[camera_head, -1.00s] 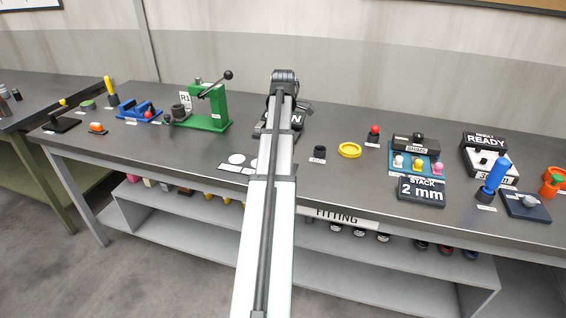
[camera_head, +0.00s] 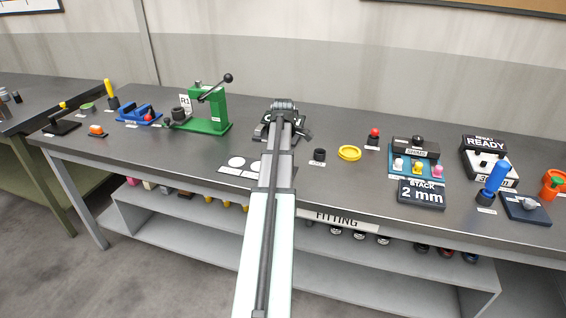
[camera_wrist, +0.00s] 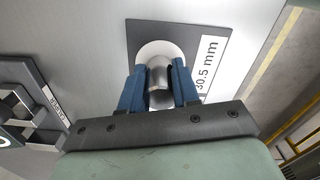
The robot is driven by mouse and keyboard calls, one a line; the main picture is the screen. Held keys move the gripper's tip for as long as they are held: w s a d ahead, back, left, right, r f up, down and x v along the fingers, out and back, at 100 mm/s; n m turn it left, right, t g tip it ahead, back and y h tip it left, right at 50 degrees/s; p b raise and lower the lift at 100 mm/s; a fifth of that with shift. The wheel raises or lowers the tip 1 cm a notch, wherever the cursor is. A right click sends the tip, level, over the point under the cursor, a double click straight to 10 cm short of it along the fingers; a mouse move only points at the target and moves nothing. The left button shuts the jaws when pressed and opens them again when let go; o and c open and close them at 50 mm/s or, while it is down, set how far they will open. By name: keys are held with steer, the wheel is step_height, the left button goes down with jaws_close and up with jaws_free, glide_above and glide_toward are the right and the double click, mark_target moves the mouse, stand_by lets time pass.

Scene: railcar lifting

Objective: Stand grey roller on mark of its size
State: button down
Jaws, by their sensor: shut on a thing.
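In the wrist view my gripper (camera_wrist: 159,88) has its blue fingers shut on the grey roller (camera_wrist: 158,74), a short shiny metal cylinder. The roller is over a white round mark (camera_wrist: 147,51) on a dark card (camera_wrist: 217,31) labelled 30.5 mm. I cannot tell whether the roller's lower end touches the mark. My arm hides the gripper and roller there.
A dark device with grey blocks (camera_wrist: 28,107) is left of my gripper in the wrist view. In the head view, a green press (camera_head: 211,110) stands to the left; a small black cup (camera_head: 319,155) and yellow ring (camera_head: 349,153) lie to the right on the bench (camera_head: 330,190).

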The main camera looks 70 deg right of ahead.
steer(key=shift+f, duration=0.1)
steer(key=c, duration=0.8)
jaws_free()
step_height(320, 180, up, 12)
steer(key=shift+r, duration=0.15)
stand_by(0.4)
